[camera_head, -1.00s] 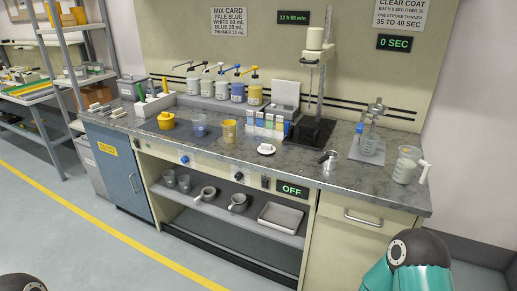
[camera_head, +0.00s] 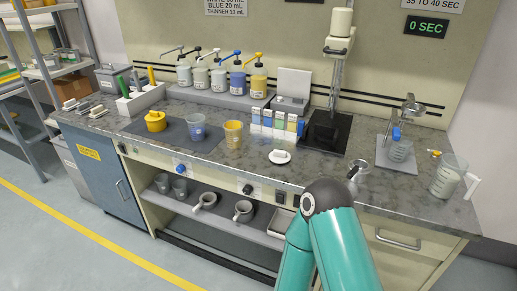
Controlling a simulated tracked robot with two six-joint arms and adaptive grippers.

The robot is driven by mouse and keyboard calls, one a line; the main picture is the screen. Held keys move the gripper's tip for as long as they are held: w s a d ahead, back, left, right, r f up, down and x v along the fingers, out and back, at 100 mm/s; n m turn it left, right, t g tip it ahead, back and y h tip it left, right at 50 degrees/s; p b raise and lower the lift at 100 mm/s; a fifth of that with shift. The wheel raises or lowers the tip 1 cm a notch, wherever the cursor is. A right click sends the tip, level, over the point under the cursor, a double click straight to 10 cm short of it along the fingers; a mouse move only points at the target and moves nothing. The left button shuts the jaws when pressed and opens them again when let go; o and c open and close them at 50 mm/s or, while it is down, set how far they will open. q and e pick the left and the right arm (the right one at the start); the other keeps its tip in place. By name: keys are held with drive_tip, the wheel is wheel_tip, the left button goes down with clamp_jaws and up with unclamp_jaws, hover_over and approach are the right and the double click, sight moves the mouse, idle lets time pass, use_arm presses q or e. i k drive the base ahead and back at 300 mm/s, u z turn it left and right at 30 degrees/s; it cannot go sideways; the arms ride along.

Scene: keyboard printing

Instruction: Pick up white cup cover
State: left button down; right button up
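The white cup cover (camera_head: 280,156) appears to be the small round white piece with a raised grip, lying on the grey counter (camera_head: 225,172) near its front edge. It stands right of the yellow cup (camera_head: 233,134) and in front of the row of colour swatches (camera_head: 277,122). A teal arm of mine rises from the bottom, its bend just below and right of the cover and apart from it in the picture. Neither gripper shows in this view.
A metal cup (camera_head: 360,173) stands partly behind my arm. A blue cup (camera_head: 197,127) and yellow pot (camera_head: 155,121) stand on a dark mat. A clear jug (camera_head: 448,177) is at the right. Pump bottles (camera_head: 238,78) line the back.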

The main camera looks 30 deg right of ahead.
sight(277, 156)
drive_tip(key=z, duration=0.15)
drive_tip(key=i, duration=0.75)
drive_tip(key=z, duration=0.6)
